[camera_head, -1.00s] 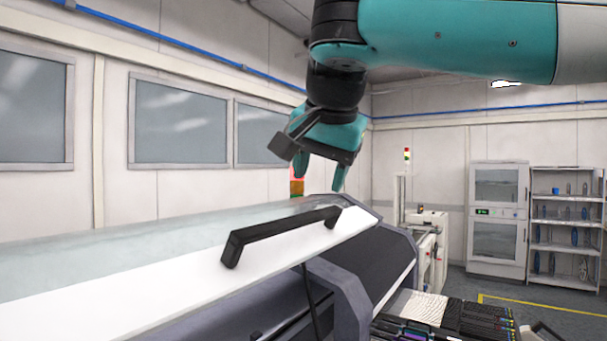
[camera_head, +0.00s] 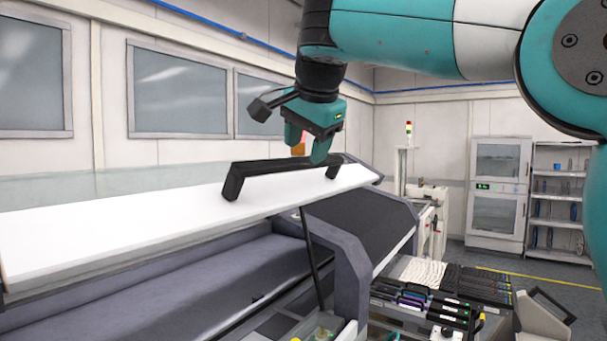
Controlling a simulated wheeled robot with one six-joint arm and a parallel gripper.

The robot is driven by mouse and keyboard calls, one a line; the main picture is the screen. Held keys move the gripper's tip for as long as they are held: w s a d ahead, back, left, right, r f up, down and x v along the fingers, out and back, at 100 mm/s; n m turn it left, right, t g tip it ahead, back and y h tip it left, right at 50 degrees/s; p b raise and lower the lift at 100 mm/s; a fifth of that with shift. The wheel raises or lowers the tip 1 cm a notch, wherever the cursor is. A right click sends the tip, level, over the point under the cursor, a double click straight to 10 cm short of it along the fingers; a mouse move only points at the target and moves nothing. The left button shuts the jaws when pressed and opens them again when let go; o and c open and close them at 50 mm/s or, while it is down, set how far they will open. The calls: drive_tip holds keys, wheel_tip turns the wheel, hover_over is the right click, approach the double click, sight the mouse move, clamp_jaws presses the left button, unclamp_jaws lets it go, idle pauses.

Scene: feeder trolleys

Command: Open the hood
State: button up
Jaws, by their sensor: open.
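The hood (camera_head: 130,225) is a long white lid with a clear panel behind it. It stands partly raised, with a dark gap under its front edge. Its black bar handle (camera_head: 262,168) is on the front face, tilted up to the right. My gripper (camera_head: 308,156) points down at the right part of the handle, with its jaws open. One teal finger overlaps the bar in the picture; the other shows just above and left of it. Whether either finger touches the bar is unclear.
A thin black strut (camera_head: 314,258) stands under the hood. The grey machine frame (camera_head: 350,275) is to its right. Feeders with dark reels (camera_head: 435,290) lie at lower right. A white cabinet (camera_head: 498,200) and a shelf rack (camera_head: 560,205) stand at the back right.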

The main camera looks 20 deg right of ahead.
sight(304, 160)
drive_tip(key=shift+x, duration=1.55)
drive_tip(key=shift+c, duration=0.2)
